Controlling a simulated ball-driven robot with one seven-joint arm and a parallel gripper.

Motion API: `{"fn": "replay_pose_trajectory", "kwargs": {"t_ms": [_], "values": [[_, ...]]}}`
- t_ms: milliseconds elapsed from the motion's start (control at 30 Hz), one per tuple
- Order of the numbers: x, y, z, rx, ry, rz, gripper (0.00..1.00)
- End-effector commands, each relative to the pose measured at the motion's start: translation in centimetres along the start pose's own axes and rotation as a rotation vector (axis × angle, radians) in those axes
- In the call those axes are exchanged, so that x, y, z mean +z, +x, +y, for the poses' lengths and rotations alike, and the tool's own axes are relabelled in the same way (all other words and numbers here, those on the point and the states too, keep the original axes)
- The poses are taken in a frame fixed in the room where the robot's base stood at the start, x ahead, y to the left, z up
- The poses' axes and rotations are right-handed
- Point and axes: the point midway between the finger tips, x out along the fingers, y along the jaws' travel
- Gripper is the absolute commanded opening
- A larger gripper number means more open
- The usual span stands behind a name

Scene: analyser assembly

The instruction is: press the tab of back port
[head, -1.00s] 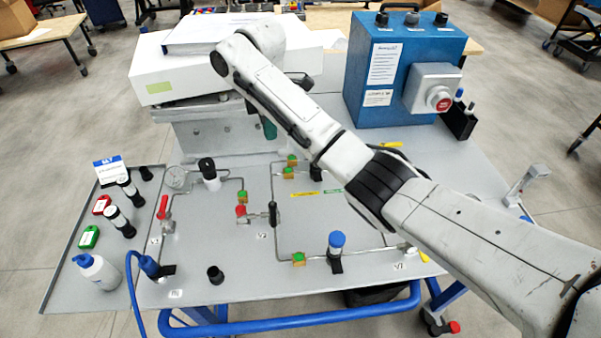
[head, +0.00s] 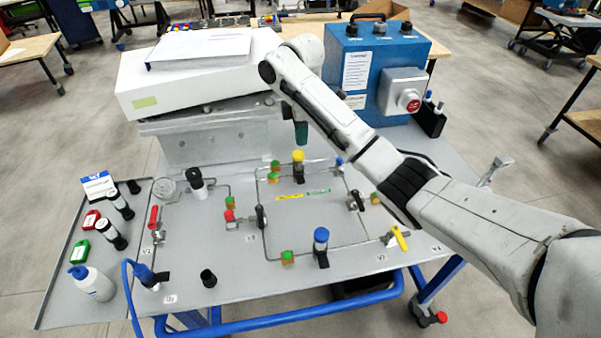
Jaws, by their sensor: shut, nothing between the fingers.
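No part is readably marked as the back port, and its tab cannot be told apart. On the grey panel (head: 190,262), small green fittings sit along the thin tubing, among them a rear one (head: 275,166) and a front one (head: 288,257). A yellow-capped part (head: 298,157) stands upright near the rear, and a blue-capped part (head: 321,236) nearer the front. My gripper (head: 301,133) shows only as a dark tip pointing down behind my forearm, in front of the analyser's metal base and apart from the fittings. It is shut and empty; most of it is hidden.
A white analyser box (head: 150,98) stands at the back left, and a blue control box (head: 368,48) with a red button at the back right. A red-handled valve (head: 153,216), a yellow handle (head: 400,238) and a white bottle (head: 95,285) stand nearer the front.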

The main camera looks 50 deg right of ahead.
Motion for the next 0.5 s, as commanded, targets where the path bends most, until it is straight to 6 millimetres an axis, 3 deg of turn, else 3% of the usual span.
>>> {"fn": "replay_pose_trajectory", "kwargs": {"t_ms": [167,500], "values": [[0.0,1.8,-0.1,-0.003,0.000,-0.002,0.00],[0.1,8.2,-0.1,-0.004,0.002,-0.002,0.00]]}}
